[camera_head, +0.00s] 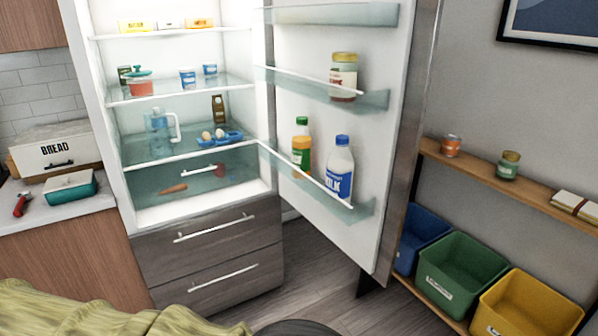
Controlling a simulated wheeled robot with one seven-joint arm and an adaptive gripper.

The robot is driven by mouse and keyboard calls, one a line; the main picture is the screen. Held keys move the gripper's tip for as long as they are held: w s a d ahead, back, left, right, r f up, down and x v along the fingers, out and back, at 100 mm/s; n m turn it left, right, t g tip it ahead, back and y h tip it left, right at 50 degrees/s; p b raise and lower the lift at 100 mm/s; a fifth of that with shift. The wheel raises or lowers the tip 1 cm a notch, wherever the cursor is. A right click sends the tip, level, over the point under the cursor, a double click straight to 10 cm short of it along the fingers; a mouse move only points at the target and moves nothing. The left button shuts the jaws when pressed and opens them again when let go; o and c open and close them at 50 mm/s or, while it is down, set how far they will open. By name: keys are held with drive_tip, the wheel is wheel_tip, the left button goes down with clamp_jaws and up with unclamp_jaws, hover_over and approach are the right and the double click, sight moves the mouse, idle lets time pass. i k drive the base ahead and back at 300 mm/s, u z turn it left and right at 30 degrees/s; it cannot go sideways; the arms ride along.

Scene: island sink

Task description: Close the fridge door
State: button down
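The fridge (118,200) stands at the left of the middle in the head view, with its inside lit and in sight. Its door (385,165) is wide open, swung out to the right, with the inner face toward me. The door shelves hold a jar with a yellowish lid (343,78), a green-capped bottle (301,148) and a milk bottle with a blue cap (339,170). The door's metal edge (411,140) is on its right side. My gripper is not in view.
Shelves inside hold a pitcher (158,133), eggs and cups. Two closed drawers (208,250) sit below. A wooden shelf (530,190) and blue, green (457,275) and yellow bins stand right of the door. A yellow-green cloth-like thing (90,315) is at bottom left. Floor (315,265) shows below the door.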

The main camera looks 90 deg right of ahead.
sight(395, 42)
drive_tip(key=k, duration=0.7)
drive_tip(key=z, duration=2.2)
